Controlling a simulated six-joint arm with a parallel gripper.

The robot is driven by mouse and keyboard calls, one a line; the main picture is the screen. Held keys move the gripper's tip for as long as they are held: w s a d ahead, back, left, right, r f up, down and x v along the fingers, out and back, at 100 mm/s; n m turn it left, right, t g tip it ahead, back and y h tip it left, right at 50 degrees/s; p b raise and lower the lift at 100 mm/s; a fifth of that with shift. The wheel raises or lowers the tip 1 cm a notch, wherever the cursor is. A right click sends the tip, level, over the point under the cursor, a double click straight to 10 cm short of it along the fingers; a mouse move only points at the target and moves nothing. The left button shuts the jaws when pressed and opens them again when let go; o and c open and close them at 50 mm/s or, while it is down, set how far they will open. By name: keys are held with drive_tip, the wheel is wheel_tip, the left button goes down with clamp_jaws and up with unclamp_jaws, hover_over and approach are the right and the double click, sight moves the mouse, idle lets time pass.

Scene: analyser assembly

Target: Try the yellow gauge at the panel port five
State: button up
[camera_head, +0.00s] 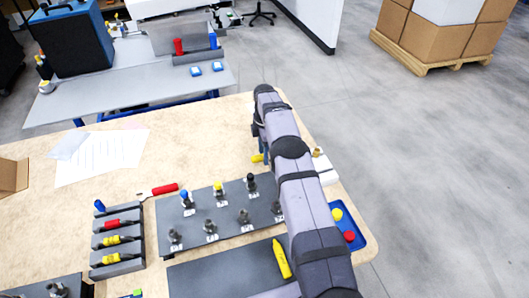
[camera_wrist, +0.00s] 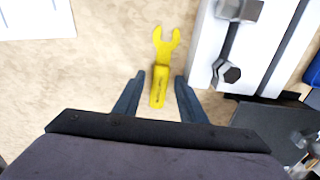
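A yellow fork-ended gauge (camera_wrist: 160,82) lies on the wooden table in the wrist view, its open jaw pointing away from me. My gripper (camera_wrist: 160,76) is open, with one finger on each side of the handle and a visible gap on both sides. In the head view only a bit of the yellow gauge (camera_head: 257,158) shows beside my gripper (camera_head: 262,160), which my arm partly hides. The dark panel (camera_head: 230,207) carries several upright fittings, some with blue, yellow or black tops. Their labels are too small to read, so I cannot tell which is port five.
A white block with metal fittings (camera_wrist: 207,45) stands close right of the gauge. A grey rack (camera_head: 121,262) holds blue, red and yellow pieces. A red-handled tool (camera_head: 163,190) lies behind the panel. A blue tray (camera_head: 360,243) holds caps. A yellow piece (camera_head: 282,258) lies in front.

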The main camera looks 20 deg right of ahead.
clamp_jaws()
drive_tip(key=shift+a+r+p, duration=0.25)
drive_tip(key=shift+r+p, duration=0.35)
drive_tip(key=shift+r, duration=0.4)
drive_tip(key=shift+a+r+p, duration=0.25)
drive_tip(key=shift+r+p, duration=0.4)
drive_tip(key=shift+r, duration=0.4)
drive_tip(key=shift+a+r+p, duration=0.25)
drive_tip(key=shift+r+p, duration=0.35)
drive_tip(key=shift+r, duration=0.4)
drive_tip(key=shift+a, duration=0.1)
drive_tip(key=shift+a+r+m, duration=0.15)
drive_tip(key=shift+a+m, duration=0.2)
drive_tip(key=shift+m, duration=0.15)
drive_tip(key=s+a+r+m+p, duration=0.3)
drive_tip(key=a+m, duration=0.6)
drive_tip(key=m, duration=0.3)
drive_tip(key=s+a+r+m+p, duration=0.2)
drive_tip(key=a+r+m+p, duration=0.1)
drive_tip(key=a+m, duration=0.7)
drive_tip(key=m, duration=0.3)
drive_tip(key=shift+s, duration=0.4)
